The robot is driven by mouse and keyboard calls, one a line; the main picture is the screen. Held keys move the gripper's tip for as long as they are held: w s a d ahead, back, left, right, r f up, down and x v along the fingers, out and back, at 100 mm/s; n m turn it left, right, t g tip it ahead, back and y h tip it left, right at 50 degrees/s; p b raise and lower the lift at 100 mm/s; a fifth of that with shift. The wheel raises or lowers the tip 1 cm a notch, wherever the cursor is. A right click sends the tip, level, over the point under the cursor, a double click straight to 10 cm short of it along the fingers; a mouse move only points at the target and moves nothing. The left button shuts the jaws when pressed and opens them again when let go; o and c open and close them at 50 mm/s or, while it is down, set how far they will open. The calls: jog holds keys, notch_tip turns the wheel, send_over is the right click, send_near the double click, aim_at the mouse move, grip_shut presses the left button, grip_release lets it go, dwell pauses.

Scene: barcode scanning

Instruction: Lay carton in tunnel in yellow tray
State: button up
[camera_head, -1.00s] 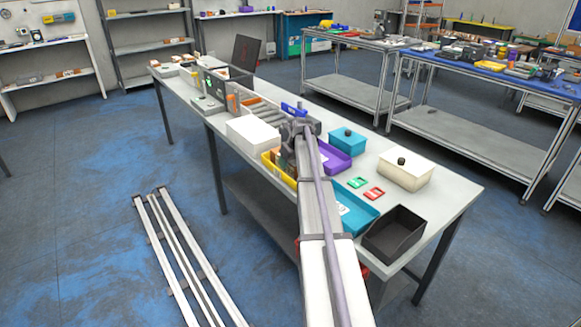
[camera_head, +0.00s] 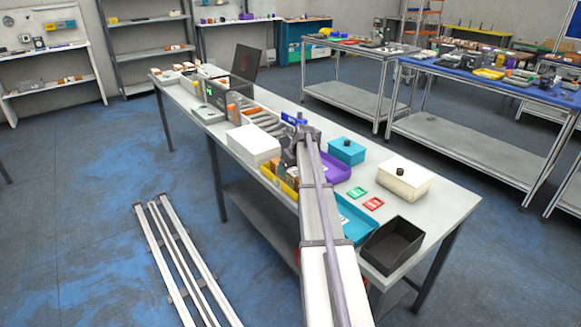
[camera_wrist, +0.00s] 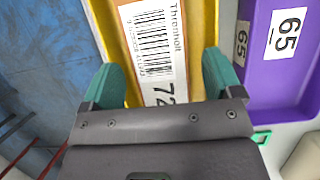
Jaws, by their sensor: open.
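A brown carton with a white label, a barcode and the number 72 (camera_wrist: 152,38) lies inside the yellow tray (camera_wrist: 208,28) in the wrist view. The label faces up. My gripper (camera_wrist: 162,78) is open above the tray, its two green fingers apart on either side of the carton. I cannot tell whether they touch it. In the head view the yellow tray (camera_head: 267,176) is partly hidden behind my arm. The dark scanning tunnel (camera_head: 214,88) stands farther back on the table, with a roller conveyor (camera_head: 266,118) leading from it.
A purple tray marked 65 (camera_wrist: 286,75) stands right of the yellow tray. A blue tray (camera_head: 355,220), a black bin (camera_head: 393,245), a cream lidded box (camera_head: 403,182), a teal box (camera_head: 346,151) and a white box (camera_head: 252,145) crowd the table. Green and red cards lie between them.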

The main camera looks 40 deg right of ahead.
jog(key=p+v, duration=0.7)
jog(key=v, duration=0.3)
jog(key=shift+p, duration=0.3)
jog(key=s+a+n+g, duration=0.1)
jog(key=s+a+n, duration=0.2)
jog(key=a+n, duration=0.75)
jog(key=s+a+n+g, duration=0.1)
jog(key=s+a+n, duration=0.3)
jog(key=a, duration=1.1)
jog(key=s+a+f+n+g, duration=0.1)
jog(key=s+a+n+g, duration=0.1)
jog(key=s+a+n, duration=1.4)
jog(key=a+n, duration=0.3)
jog(key=n, duration=0.3)
jog(key=shift+a+f+g, duration=0.15)
jog(key=shift+g, duration=0.15)
jog(key=shift+w, duration=0.1)
